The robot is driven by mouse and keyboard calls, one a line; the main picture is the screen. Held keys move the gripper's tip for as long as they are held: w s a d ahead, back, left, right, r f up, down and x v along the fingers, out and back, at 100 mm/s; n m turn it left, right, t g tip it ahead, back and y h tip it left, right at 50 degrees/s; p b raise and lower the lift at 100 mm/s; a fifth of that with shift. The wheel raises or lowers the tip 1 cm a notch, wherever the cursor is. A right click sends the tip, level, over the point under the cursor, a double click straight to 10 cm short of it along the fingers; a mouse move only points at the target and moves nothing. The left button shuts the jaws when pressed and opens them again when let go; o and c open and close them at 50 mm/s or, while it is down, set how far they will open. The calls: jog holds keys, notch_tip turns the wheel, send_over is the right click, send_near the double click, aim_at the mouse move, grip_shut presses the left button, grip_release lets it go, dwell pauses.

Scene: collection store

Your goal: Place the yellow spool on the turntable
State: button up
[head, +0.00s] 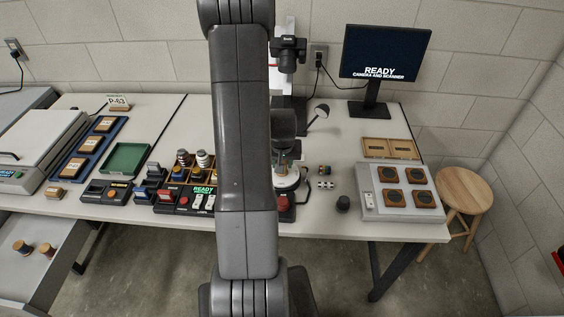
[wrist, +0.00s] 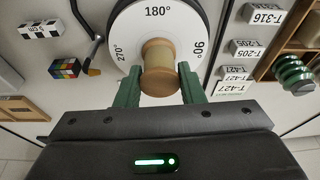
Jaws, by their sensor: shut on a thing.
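The yellow spool (wrist: 158,68), with pale yellow thread and wooden ends, is between the green fingers of my gripper (wrist: 160,82) in the wrist view. My gripper is shut on it. The turntable (wrist: 190,18) is a white disc with degree marks, and the spool overlaps its near part in that view. In the head view the turntable (head: 291,184) stands right of my arm, with my gripper (head: 283,152) just above it. My arm hides part of this area. I cannot tell whether the spool touches the disc.
A colour chart (wrist: 64,68) and a scale block (wrist: 39,29) lie left of the turntable in the wrist view, near a thin bent arm. A monitor (head: 384,53) and a grey tray (head: 398,206) stand right in the head view.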

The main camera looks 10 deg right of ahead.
jog(key=o, duration=1)
jog(key=shift+f, duration=0.1)
jog(key=shift+r, duration=0.65)
jog(key=v, duration=1.1)
jog(key=shift+s, duration=0.15)
